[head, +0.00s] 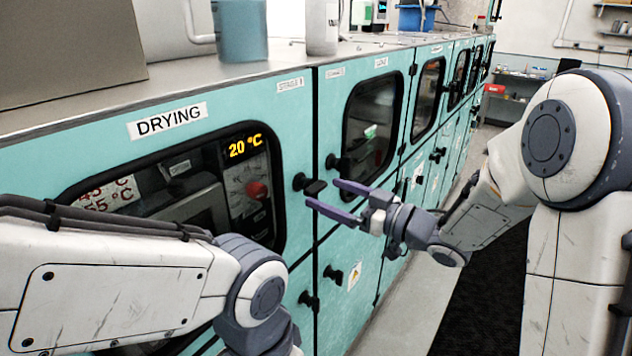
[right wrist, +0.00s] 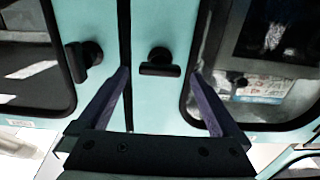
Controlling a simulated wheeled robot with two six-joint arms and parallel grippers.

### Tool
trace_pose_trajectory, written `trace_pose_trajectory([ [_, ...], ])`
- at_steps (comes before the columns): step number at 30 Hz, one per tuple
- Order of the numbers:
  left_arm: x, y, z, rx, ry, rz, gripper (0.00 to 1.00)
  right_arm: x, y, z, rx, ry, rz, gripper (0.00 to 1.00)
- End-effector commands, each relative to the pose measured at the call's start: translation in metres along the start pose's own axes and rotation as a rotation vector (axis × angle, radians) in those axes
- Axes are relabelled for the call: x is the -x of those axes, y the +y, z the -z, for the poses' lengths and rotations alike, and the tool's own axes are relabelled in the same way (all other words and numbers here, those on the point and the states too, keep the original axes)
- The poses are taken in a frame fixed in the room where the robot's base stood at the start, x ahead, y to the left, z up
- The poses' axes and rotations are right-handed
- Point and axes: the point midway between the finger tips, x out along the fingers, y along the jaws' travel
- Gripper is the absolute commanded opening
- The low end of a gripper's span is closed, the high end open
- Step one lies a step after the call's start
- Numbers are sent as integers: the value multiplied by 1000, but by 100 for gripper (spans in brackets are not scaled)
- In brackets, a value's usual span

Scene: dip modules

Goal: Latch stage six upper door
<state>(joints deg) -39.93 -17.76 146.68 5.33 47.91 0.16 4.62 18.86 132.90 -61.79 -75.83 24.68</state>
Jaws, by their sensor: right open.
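The latch handle (head: 315,187) of the teal drying door (head: 110,160) sticks out at that door's right edge. The small stage labels are too blurred to read surely. My left arm crosses the lower left, but its gripper is out of view.
A second latch (head: 334,162) sits across the door seam, on the neighbouring windowed door (head: 385,95). Lower latches (head: 308,300) and (head: 334,275) are below. A blue container (head: 240,30) and a white bottle (head: 322,27) stand on the counter. The aisle floor is clear.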

Motion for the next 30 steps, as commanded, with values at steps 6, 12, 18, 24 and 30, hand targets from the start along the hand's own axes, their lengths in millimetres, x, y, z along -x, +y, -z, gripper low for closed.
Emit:
trace_pose_trajectory([
  [6,15,1,1,-2,0,0,0,-32,0,2,0,-1,2,100],
  [12,16,1,1,-3,0,0,0,-42,0,0,1,-1,-1,100],
  [18,16,1,1,-3,0,0,0,-42,0,0,1,-1,-2,100],
  [24,16,1,1,-3,0,0,0,-41,0,0,1,-1,-2,31],
  [30,17,1,1,-3,0,0,0,-41,0,0,-5,-1,-1,17],
])
